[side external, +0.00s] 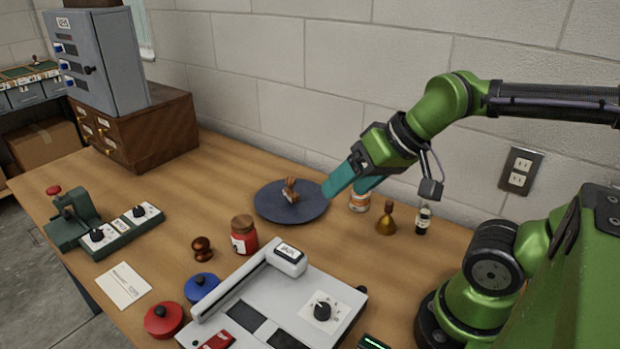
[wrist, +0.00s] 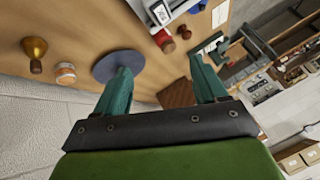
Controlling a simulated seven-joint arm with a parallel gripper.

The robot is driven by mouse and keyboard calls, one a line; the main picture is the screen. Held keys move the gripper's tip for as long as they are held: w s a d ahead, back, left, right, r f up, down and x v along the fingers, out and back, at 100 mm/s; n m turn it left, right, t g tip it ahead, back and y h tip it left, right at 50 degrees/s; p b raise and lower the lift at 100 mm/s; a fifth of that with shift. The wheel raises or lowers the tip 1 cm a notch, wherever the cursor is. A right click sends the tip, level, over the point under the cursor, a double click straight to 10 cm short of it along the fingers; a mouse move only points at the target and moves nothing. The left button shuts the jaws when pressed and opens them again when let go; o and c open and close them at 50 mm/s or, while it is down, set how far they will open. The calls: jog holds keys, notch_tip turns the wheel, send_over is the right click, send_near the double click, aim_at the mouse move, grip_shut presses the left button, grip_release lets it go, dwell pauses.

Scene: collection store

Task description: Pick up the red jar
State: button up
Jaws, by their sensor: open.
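The red jar (side external: 239,243) stands upright on the wooden table, with a brown lid and a pale label. It sits to the front left of the dark blue plate. In the wrist view the red jar (wrist: 163,38) is small, near the top centre, beyond my fingertips. My gripper (side external: 346,187) has teal fingers and hangs above the table near the plate's right edge, to the right of the jar and well apart from it. In the wrist view my gripper (wrist: 160,66) is open with nothing between the fingers.
The blue plate (side external: 268,205) holds a small brown object (side external: 291,190). A white-lidded jar (side external: 359,201), a brass funnel-shaped item (side external: 387,221) and a dark bottle (side external: 423,220) stand to the right. A brown knob-like stamp (side external: 202,249) and a grey-white device (side external: 262,312) lie near the red jar.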

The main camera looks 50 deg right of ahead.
jog(key=shift+o, duration=0.3)
jog(key=o, duration=0.3)
